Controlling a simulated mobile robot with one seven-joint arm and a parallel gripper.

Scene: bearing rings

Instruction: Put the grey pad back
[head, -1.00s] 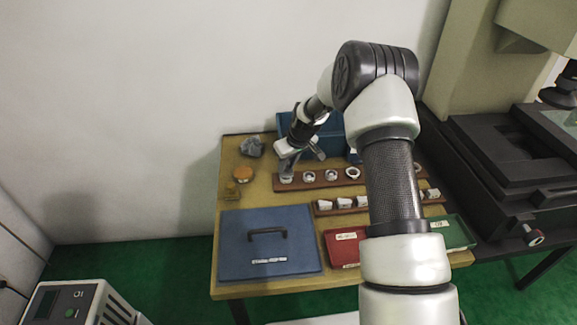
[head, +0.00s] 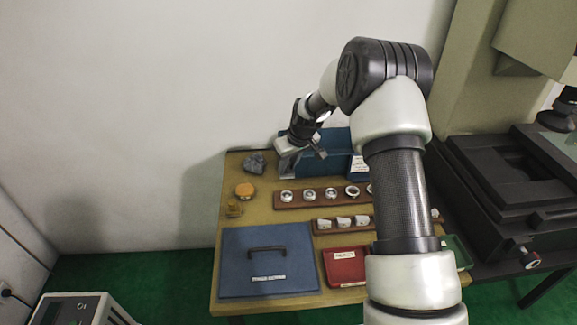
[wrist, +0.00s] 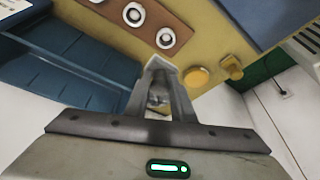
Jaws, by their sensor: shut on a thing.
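My gripper (head: 288,174) is above the back of the table, over the area behind the left end of the upper ring board. In the wrist view, its fingers (wrist: 160,72) come together on a small pale grey piece, which looks like the grey pad (wrist: 160,62). Only its edge shows, as the fingers hide most of it. It is held clear of the ring board (head: 320,204). In the head view I cannot make out the pad separately from the fingers.
A crumpled grey lump (head: 255,163) lies at the back left, near an orange-lidded jar (head: 245,189) and a brass block (head: 235,209). A blue bin (head: 338,141) stands behind the gripper. A blue lidded case (head: 240,270) and red tray (head: 345,268) are in front.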

